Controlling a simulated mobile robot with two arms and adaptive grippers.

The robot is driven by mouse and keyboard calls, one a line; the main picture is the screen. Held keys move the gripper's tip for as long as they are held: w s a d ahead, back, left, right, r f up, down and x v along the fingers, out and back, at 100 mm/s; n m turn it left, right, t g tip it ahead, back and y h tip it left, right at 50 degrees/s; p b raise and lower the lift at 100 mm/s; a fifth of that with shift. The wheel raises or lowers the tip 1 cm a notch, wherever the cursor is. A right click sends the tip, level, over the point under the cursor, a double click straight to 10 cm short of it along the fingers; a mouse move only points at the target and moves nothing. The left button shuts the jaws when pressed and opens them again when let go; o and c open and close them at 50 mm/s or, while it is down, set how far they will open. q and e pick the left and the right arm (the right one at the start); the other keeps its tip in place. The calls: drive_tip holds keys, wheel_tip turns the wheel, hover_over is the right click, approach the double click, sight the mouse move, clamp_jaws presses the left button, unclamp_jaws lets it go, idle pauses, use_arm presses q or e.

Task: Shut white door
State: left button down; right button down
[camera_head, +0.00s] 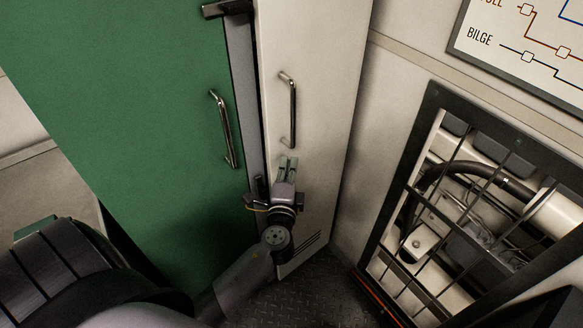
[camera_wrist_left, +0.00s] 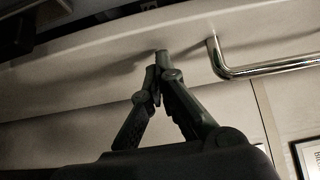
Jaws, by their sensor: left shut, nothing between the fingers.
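The white door (camera_head: 322,90) stands right of a green door in the head view, with a dark gap along its left edge. It seems to be slightly ajar. Its vertical metal handle (camera_head: 293,110) is on its upper part, and the handle also shows in the left wrist view (camera_wrist_left: 265,70). My left gripper (camera_head: 288,163) is shut and empty, in front of the white door just below the handle. In the left wrist view its fingertips (camera_wrist_left: 161,58) meet close to the pale door surface; I cannot tell whether they touch it. My right gripper is not in view.
The green door (camera_head: 140,110) with its own metal handle (camera_head: 222,130) is on the left. A barred frame (camera_head: 470,215) over pipes is on the right wall, below a diagram board (camera_head: 530,45). Dark patterned floor (camera_head: 325,290) shows at the bottom.

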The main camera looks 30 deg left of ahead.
use_arm(q)
drive_tip(key=a, duration=0.3)
drive_tip(key=shift+w+r, duration=0.1)
drive_tip(key=shift+w, duration=0.25)
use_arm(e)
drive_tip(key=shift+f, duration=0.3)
